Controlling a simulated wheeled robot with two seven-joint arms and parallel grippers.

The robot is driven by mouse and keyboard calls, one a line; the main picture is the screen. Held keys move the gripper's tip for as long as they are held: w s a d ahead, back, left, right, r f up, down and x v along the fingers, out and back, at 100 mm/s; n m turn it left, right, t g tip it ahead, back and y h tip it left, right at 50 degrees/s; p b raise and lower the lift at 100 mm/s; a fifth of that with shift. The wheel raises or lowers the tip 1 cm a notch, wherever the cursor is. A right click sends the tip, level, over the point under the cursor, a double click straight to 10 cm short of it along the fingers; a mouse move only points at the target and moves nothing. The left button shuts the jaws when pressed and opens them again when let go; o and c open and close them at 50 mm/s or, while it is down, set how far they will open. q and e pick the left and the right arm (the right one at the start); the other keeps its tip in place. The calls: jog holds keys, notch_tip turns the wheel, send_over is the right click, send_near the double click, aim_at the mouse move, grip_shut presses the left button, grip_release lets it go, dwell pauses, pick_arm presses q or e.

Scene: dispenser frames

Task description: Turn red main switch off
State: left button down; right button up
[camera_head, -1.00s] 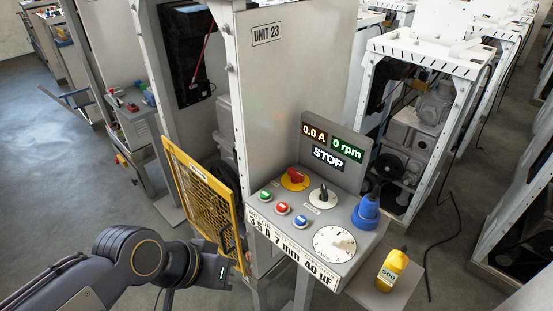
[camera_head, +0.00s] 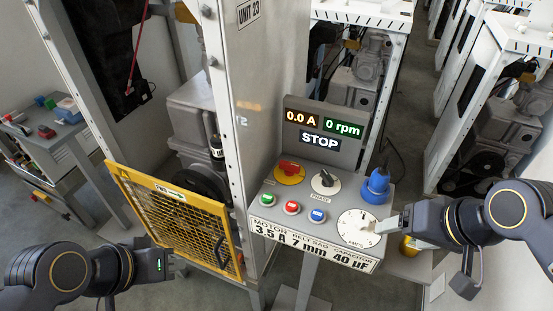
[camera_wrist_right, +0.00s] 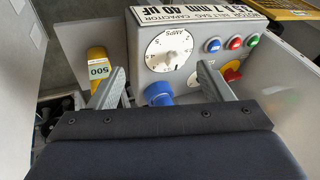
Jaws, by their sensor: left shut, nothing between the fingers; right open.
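The red main switch (camera_head: 289,167) is a red knob on a yellow disc at the back left of the sloping control panel (camera_head: 262,205). The display behind it reads 0.0 A, 0 rpm and STOP. In the right wrist view the switch (camera_wrist_right: 232,75) is at the panel's right, partly hidden by a finger. My right gripper (camera_head: 388,224) is open and empty by the panel's right front corner, near the white amps dial (camera_head: 357,229) and apart from the switch. My left gripper (camera_head: 178,264) is shut and empty, low in front of the yellow mesh guard.
A black phase knob (camera_head: 324,182) and a blue plug (camera_head: 376,187) stand right of the switch. Green, red and blue buttons (camera_head: 291,208) lie in front. A yellow bottle (camera_wrist_right: 97,62) is beside the panel. The yellow mesh guard (camera_head: 172,215) stands left, below the tall cabinet wall.

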jog(key=w+a+r+g+h+b, duration=0.1)
jog(key=w+a, duration=0.3)
jog(key=w, duration=0.2)
jog(key=w+a+r+h, duration=0.1)
jog(key=w+a, duration=0.2)
jog(key=w, duration=0.3)
jog(key=m+t+h+b, duration=0.1)
jog(key=m+h, duration=0.1)
jog(key=h, duration=0.1)
send_near(290, 164)
jog(key=x, duration=0.8)
jog(key=shift+w+f+p, duration=0.15)
jog(key=shift+f+p, duration=0.2)
jog(key=shift+p, duration=0.05)
jog(key=shift+c, duration=0.2)
jog(key=c, duration=0.9)
